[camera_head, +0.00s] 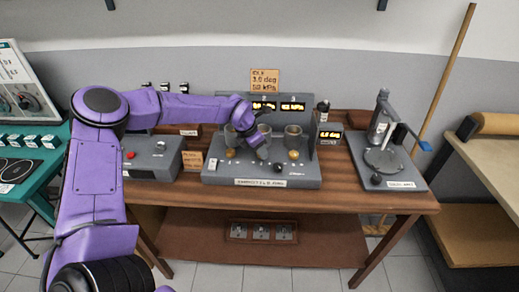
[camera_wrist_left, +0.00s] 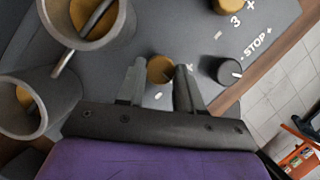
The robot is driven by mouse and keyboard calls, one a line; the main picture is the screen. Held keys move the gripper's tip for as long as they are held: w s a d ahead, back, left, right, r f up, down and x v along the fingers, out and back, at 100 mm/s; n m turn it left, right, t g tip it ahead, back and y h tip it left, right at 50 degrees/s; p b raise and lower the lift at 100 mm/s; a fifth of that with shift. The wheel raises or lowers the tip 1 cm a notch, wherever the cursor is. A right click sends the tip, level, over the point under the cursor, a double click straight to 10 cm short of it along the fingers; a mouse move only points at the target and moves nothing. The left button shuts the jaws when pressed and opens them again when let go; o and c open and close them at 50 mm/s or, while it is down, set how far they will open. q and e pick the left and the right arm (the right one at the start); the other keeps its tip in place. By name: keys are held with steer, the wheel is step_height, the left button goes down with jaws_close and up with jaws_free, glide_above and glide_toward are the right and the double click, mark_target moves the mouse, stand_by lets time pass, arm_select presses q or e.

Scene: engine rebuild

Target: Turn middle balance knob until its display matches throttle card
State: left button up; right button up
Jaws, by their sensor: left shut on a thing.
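The grey balance bench (camera_head: 300,177) stands on the wooden table, with a brass knob on the left (camera_head: 231,153) and one on the right (camera_head: 293,154). My left gripper (camera_head: 261,151) reaches down between them and hides the middle knob in the head view. In the left wrist view the gripper (camera_wrist_left: 160,82) is shut on the middle brass knob (camera_wrist_left: 161,69), one finger on each side. The throttle card (camera_head: 265,80) stands above the bench and seems to read 3.0 deg and 50 kPa. Two yellow-lit displays (camera_head: 292,106) sit below it; their digits are too small to read. My right gripper is out of view.
Metal cylinders (camera_head: 294,139) stand just behind the knobs. A black knob (camera_wrist_left: 231,71) marked STOP is close to the fingers. A small lit display (camera_head: 330,134) stands right of the bench, a fixture (camera_head: 400,172) further right, and a grey box (camera_head: 153,157) left.

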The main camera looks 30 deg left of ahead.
arm_select(q)
steer(key=o, duration=1)
steer(key=shift+w, duration=0.1)
steer(key=shift+o, duration=0.2)
steer(key=b+v, duration=0.2)
steer(key=v, duration=0.8)
steer(key=shift+r+b, duration=0.2)
steer(key=shift+b, duration=0.1)
